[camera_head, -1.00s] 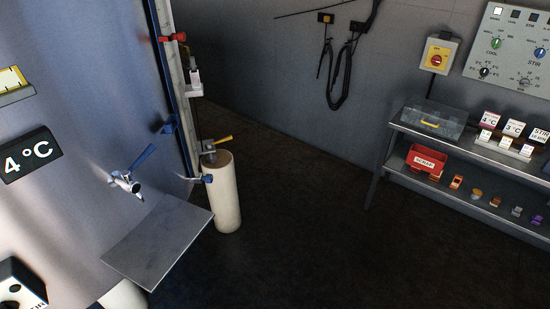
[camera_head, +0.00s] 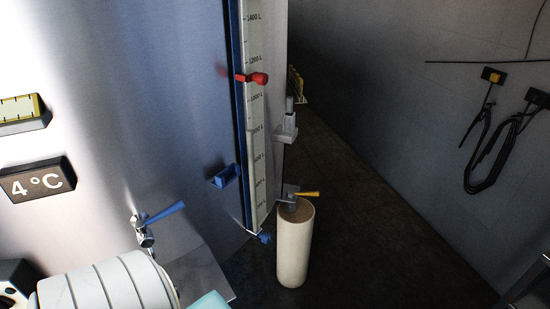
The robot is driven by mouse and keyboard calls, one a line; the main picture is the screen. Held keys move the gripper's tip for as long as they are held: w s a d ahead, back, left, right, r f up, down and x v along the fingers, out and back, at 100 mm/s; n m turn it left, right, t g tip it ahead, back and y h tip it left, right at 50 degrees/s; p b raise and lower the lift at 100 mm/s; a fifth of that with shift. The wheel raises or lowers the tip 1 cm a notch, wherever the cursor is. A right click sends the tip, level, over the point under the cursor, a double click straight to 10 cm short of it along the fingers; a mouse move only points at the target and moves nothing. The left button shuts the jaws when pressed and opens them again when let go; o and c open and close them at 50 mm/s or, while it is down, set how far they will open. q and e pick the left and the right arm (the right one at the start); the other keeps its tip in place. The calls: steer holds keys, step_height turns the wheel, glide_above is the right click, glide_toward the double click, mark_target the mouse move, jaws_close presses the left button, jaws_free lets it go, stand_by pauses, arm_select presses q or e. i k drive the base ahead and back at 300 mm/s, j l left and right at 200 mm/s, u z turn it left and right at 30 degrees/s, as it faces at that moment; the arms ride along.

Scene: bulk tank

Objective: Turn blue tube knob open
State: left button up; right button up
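A level tube with a litre scale (camera_head: 256,120) runs down the side of the steel tank (camera_head: 150,80). A small blue knob (camera_head: 265,237) sits at the tube's lower end. A blue bracket-like piece (camera_head: 226,176) is on the tank wall beside the tube. A tap with a blue lever (camera_head: 165,213) is on the tank front at the lower left. A white link of my arm covers the lower left corner. Neither gripper shows.
A cream cylinder (camera_head: 294,250) with a yellow-handled valve (camera_head: 303,194) stands on the floor right of the tube. A steel shelf (camera_head: 207,276) under the tap is partly hidden by my arm. Black cables (camera_head: 492,150) hang on the right wall. Dark floor between is clear.

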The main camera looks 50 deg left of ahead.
mark_target(266, 238)
steer(key=i+u, duration=0.3)
steer(key=u, duration=0.15)
steer(key=i+l+u, duration=0.25)
steer(key=u, duration=0.25)
steer(key=i+l+u, duration=0.2)
steer(key=u, duration=0.25)
